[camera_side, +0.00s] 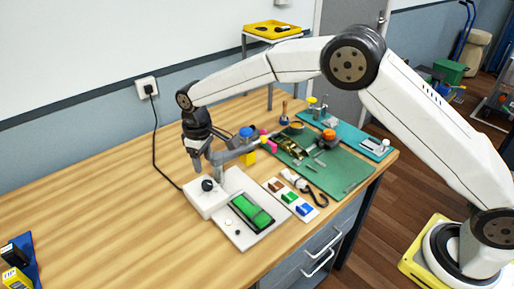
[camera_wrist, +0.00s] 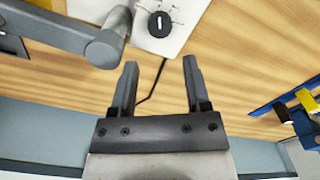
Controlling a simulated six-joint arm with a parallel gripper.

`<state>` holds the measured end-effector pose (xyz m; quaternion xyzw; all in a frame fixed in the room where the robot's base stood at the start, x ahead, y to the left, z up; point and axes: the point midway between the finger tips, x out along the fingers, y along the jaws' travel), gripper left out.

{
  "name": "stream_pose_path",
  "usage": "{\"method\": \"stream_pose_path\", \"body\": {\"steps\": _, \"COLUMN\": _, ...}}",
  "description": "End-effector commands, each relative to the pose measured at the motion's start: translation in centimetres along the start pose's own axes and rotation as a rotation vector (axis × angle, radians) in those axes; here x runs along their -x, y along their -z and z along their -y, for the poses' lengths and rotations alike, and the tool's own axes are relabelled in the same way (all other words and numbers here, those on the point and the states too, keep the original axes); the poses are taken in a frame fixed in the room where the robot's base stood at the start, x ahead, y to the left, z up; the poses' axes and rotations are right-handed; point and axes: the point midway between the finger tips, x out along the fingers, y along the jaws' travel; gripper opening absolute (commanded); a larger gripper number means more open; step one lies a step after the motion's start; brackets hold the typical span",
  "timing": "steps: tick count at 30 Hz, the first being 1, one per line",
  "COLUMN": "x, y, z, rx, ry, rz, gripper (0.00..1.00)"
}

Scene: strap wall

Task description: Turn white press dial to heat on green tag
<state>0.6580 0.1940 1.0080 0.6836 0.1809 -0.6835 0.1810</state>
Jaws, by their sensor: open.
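The white press (camera_side: 208,197) stands on the wooden table, with a flat plate beside it and a green piece (camera_side: 252,212) in a dark frame on that plate. Its dial (camera_side: 207,185) is a black knob on the white box. In the wrist view the dial (camera_wrist: 159,24) shows a white pointer line, roughly upright in the picture, with small marks around it too fine to read. My gripper (camera_wrist: 160,66) is open and empty, its fingertips short of the dial in that view. A card (camera_side: 290,197) carries brown, green and blue tags, including the green tag (camera_side: 289,197).
A grey press arm (camera_side: 235,152) reaches out close beside my gripper; its rounded end (camera_wrist: 105,48) is near one finger. A green mat (camera_side: 345,175) with tools and parts lies to the right. A black cable (camera_side: 154,130) runs from the wall socket. The table's left side is mostly clear.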

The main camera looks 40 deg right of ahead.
Motion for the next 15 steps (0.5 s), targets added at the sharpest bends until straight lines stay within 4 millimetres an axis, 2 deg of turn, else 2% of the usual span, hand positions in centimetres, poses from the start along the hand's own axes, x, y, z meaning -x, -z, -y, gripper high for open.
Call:
{"method": "stream_pose_path", "body": {"steps": 6, "x": 0.00, "y": -0.02, "z": 0.00, "rx": -0.233, "ry": 0.000, "rz": 0.000, "gripper": 0.61}}
{"method": "stream_pose_path", "body": {"steps": 15, "x": 0.00, "y": -0.03, "z": 0.00, "rx": -0.347, "ry": 0.000, "rz": 0.000, "gripper": 0.61}}
